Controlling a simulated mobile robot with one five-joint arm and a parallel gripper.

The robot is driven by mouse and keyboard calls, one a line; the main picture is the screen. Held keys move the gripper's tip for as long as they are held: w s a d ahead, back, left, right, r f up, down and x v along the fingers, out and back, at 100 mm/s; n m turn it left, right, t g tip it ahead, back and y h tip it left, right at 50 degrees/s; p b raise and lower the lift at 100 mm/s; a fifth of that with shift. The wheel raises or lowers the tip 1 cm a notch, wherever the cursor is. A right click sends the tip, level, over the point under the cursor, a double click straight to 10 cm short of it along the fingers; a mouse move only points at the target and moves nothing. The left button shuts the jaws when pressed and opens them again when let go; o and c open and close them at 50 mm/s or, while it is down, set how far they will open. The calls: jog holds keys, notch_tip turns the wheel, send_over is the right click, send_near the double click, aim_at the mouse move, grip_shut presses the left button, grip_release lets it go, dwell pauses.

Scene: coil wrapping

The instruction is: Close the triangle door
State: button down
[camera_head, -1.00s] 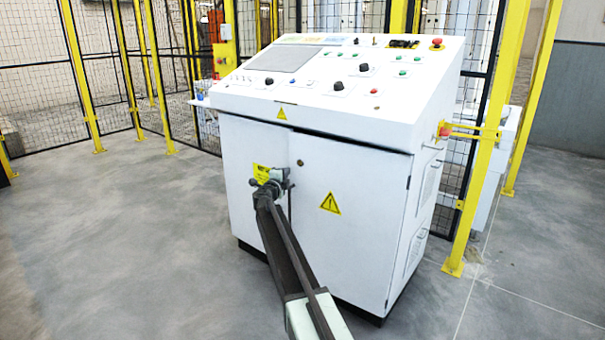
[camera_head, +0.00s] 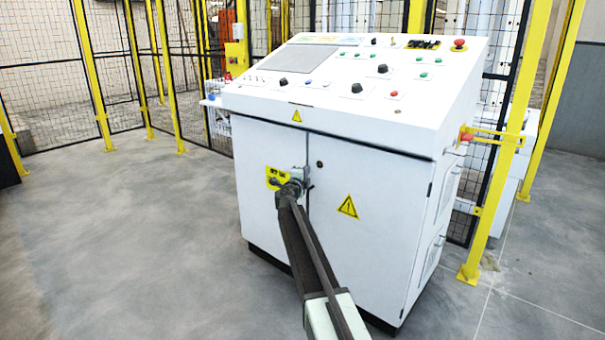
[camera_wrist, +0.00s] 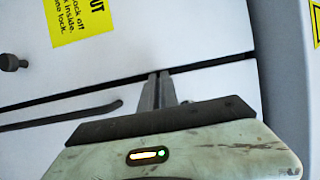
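The triangle door (camera_head: 365,235) is the white right-hand door of the control cabinet, with a yellow warning triangle (camera_head: 348,207) on it. It looks nearly flush with the left door (camera_head: 255,215); I cannot tell whether a small gap remains. My gripper (camera_head: 297,181) is at the seam between the doors, beside a yellow label (camera_head: 273,177) on the left door. In the wrist view, the fingers of my gripper (camera_wrist: 158,88) are together and empty, with their tips at the seam. Contact with the door is unclear. The triangle door (camera_wrist: 225,85) is partly hidden there by my gripper.
The sloped console (camera_head: 365,75) with knobs and buttons overhangs the doors. A yellow post (camera_head: 497,150) stands close to the cabinet's right side. Mesh fencing (camera_head: 60,100) runs behind. The grey floor (camera_head: 110,240) at left is clear.

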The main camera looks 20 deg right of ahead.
jog(key=s+a, duration=0.8)
jog(key=a, duration=0.3)
jog(key=shift+a, duration=0.25)
jog(key=s+d+r+n+t+y, duration=0.2)
jog(key=s+r+n+t+y, duration=0.1)
jog(key=s+n, duration=0.2)
jog(key=s+a+f+n+g+y, duration=0.4)
jog(key=s+a+f+n+y, duration=0.7)
jog(key=n, duration=0.3)
jog(key=s+f+n+g+h, duration=0.1)
jog(key=s+f+n+g, duration=0.4)
jog(key=s+f+g, duration=0.55)
jog(key=s+d+f+g+h, duration=0.2)
jog(key=s+d, duration=0.1)
jog(key=s, duration=0.6)
jog(key=s+d+f+g+h, duration=0.1)
jog(key=s+d+f+g, duration=0.15)
jog(key=s, duration=0.65)
notch_tip(320, 180, up, 38)
jog(key=p, duration=3.8)
jog(key=shift+s+a+f+t+p, duration=0.2)
jog(key=shift+s+a+t+p, duration=0.1)
jog(key=shift+a+t+p, duration=0.1)
